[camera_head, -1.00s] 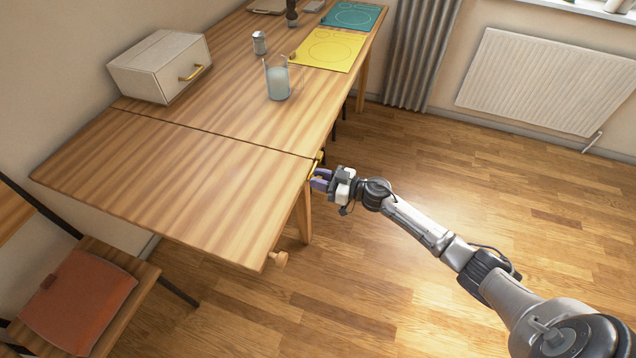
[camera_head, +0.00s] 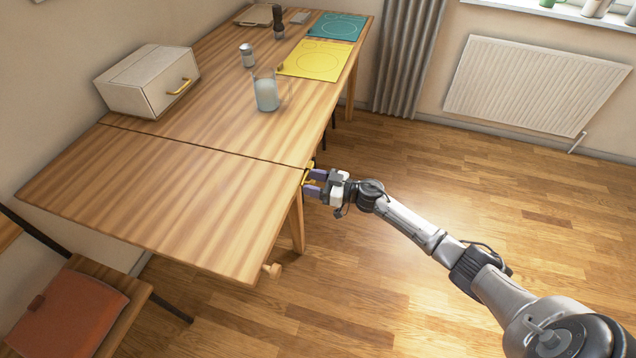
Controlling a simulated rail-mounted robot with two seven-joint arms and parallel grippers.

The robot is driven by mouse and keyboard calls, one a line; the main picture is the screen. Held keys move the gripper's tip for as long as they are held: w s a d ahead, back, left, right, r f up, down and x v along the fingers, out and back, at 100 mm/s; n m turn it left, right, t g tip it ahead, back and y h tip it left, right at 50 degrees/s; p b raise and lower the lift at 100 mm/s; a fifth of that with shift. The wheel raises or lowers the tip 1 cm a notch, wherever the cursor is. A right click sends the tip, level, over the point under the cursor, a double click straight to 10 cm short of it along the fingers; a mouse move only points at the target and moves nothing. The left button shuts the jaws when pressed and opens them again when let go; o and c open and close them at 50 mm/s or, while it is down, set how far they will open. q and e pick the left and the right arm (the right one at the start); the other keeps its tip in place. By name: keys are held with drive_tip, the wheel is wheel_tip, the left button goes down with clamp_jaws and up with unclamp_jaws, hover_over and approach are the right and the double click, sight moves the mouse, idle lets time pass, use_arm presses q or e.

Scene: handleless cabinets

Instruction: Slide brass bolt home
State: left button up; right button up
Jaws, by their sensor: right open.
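The brass bolt (camera_head: 308,177) is a small yellow piece on the table's right edge, beside the seam between the two table sections. Only part of it shows; my right gripper and the table edge hide the rest. My right gripper (camera_head: 313,182) has purple fingers and is at the bolt, pointing left at the table edge. Its fingers are open, one on the far side and one on the near side of the bolt. I cannot tell whether they touch it. My left gripper is not in view.
The wooden table (camera_head: 175,200) carries a white box with a brass handle (camera_head: 150,82), a glass (camera_head: 266,92), a shaker (camera_head: 247,56), a yellow mat (camera_head: 315,62) and a teal mat (camera_head: 337,27). A chair with a red cushion (camera_head: 68,315) stands at lower left. The floor at right is clear.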

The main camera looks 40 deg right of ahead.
drive_tip(key=p+v, duration=0.4)
drive_tip(key=v, duration=0.9)
drive_tip(key=shift+s+d, duration=0.25)
drive_tip(key=shift+s, duration=0.05)
